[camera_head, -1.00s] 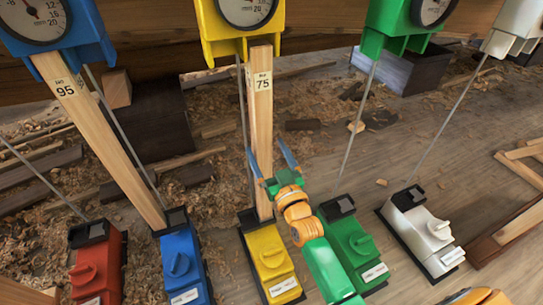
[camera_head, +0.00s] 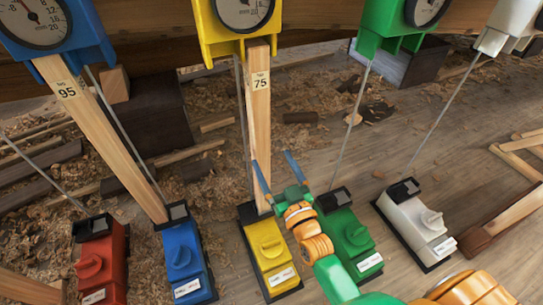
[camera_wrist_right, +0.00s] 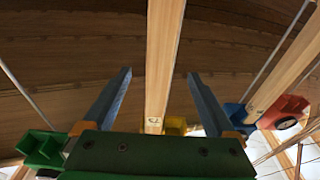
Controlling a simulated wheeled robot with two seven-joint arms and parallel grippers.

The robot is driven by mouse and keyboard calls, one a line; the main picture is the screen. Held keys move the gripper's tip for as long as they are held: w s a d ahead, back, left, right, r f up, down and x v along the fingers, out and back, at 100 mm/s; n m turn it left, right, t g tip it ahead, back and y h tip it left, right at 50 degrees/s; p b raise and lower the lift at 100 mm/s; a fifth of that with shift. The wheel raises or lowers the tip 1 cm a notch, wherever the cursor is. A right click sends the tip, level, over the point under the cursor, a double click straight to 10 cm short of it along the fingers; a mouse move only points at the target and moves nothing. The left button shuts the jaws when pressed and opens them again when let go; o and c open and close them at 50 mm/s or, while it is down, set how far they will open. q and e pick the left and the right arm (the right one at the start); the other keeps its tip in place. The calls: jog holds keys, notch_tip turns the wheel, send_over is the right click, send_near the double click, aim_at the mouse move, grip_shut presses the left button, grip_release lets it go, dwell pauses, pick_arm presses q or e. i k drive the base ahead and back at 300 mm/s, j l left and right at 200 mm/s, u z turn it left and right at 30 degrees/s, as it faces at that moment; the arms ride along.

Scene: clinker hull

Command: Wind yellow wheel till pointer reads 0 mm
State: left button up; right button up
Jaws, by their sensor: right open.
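The yellow unit (camera_head: 270,255) stands on the floor at the lower middle of the head view, with a raised knob-like wheel (camera_head: 268,246) on top. A thin rod and a wooden post marked 75 (camera_head: 259,120) rise from near it to the yellow gauge housing (camera_head: 208,35). The gauge face (camera_head: 243,10) is cut off by the top edge, so I cannot read its pointer. My right gripper (camera_head: 272,160) is open and empty beside the post, above and beyond the yellow wheel. In the wrist view (camera_wrist_right: 159,75), the post (camera_wrist_right: 163,60) shows between its spread fingers. My left gripper is not in view.
A red unit (camera_head: 100,262) and a blue unit (camera_head: 184,262) stand to the left. A green unit (camera_head: 348,245), close to my right arm, and a white unit (camera_head: 415,225) stand to the right. Slanting rods and a post marked 95 (camera_head: 100,135) cross the space. Shavings and offcuts litter the floor.

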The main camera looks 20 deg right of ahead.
aim_at(270, 247)
jog(key=k, duration=0.85)
